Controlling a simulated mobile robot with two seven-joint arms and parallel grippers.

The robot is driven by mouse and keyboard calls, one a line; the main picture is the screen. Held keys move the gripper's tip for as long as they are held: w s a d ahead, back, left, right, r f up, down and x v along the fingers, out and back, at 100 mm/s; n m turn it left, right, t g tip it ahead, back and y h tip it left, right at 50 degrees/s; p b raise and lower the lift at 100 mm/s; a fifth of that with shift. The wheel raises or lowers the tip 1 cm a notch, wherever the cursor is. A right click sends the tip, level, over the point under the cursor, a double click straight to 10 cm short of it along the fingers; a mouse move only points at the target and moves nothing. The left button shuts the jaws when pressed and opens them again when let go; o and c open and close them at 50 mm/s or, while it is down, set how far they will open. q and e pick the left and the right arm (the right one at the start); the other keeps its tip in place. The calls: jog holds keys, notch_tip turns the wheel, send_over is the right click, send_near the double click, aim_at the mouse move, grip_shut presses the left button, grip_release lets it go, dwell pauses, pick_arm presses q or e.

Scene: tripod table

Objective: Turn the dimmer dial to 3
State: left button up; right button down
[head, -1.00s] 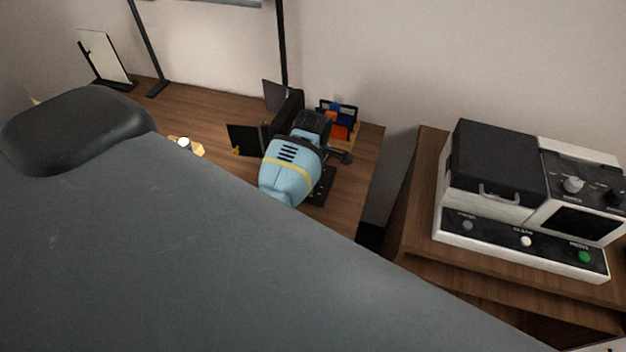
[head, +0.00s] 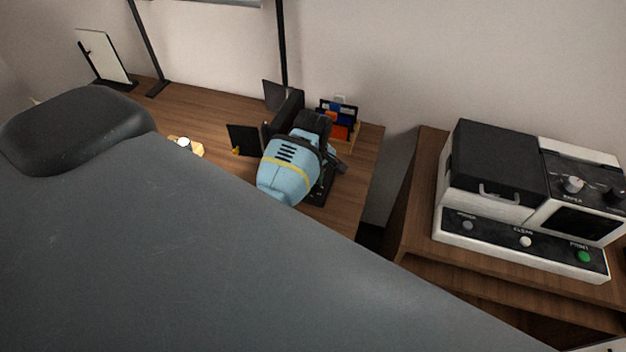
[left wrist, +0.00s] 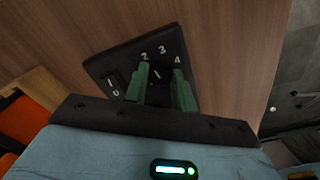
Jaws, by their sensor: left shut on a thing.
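The dimmer (left wrist: 99,66) is a black plate on the wooden tabletop, with the white numbers 2, 3 and 4 visible. Its dial (left wrist: 157,76) is a dark knob with a short white mark near its top; which number it points to is hard to tell. My left gripper (left wrist: 161,92) is shut on the dial, with one green finger on each side. In the head view the light blue body of my left gripper (head: 290,170) covers most of the dimmer plate (head: 321,190), and its fingers are hidden. My right gripper is not in view.
A small holder with orange and blue items (head: 341,124) stands behind the gripper. Black upright panels (head: 243,140) stand to its left. A white and black machine (head: 525,200) with knobs stands on a separate wooden cabinet at right. My dark arm covers the lower left.

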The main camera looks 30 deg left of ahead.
aim_at(313, 184)
pick_arm(q)
jog(key=o, duration=1)
jog(key=shift+r, duration=0.1)
jog(key=shift+r, duration=3.85)
